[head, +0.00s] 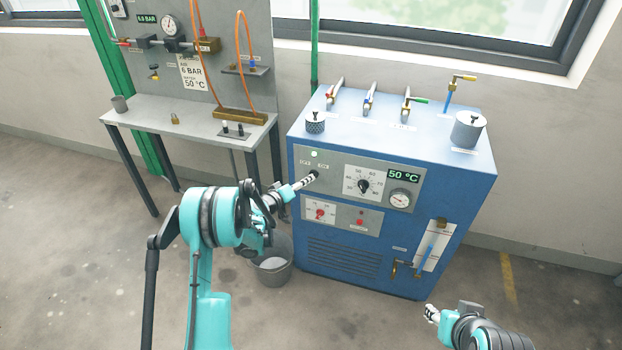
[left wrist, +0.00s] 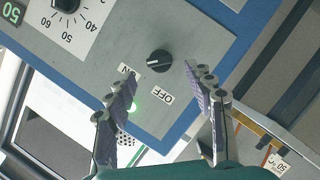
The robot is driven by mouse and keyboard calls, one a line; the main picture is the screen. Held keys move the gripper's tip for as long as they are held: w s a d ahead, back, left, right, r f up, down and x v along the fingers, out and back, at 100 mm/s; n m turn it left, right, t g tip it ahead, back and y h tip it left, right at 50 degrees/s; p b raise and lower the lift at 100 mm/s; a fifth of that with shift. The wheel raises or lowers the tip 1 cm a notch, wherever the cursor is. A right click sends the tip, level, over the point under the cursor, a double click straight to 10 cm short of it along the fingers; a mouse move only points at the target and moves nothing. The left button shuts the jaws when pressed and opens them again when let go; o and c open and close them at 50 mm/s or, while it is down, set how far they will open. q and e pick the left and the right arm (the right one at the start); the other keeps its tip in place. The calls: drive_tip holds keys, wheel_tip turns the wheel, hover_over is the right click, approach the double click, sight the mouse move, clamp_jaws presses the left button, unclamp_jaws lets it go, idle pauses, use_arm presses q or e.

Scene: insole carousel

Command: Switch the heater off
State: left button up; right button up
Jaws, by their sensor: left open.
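The heater is a blue cabinet (head: 303,225) with a grey control panel (head: 338,168). In the left wrist view a black rotary knob (left wrist: 159,63) sits between an ON label (left wrist: 129,70) and an OFF label (left wrist: 168,97). Its white mark points toward the ON side. A green lamp (left wrist: 137,107) beside the labels is lit; it also shows in the head view (head: 314,154). My left gripper (left wrist: 161,78) is open, its fingers either side of the knob, apart from it. My right gripper (head: 431,313) hangs low at the front right, away from the cabinet.
A temperature dial (head: 363,186), a 50 °C display (head: 403,176) and a gauge (head: 400,199) share the panel. A lower panel has a red knob (head: 319,214). A bucket (head: 272,270) stands on the floor. A bench (head: 150,112) stands at the left. Valves line the cabinet top.

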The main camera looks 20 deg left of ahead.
use_arm(q)
drive_tip(key=b+x, duration=0.1)
drive_tip(key=x, duration=0.4)
drive_tip(key=shift+w+d, duration=0.1)
drive_tip(key=shift+w, duration=0.1)
drive_tip(key=c, duration=1.1)
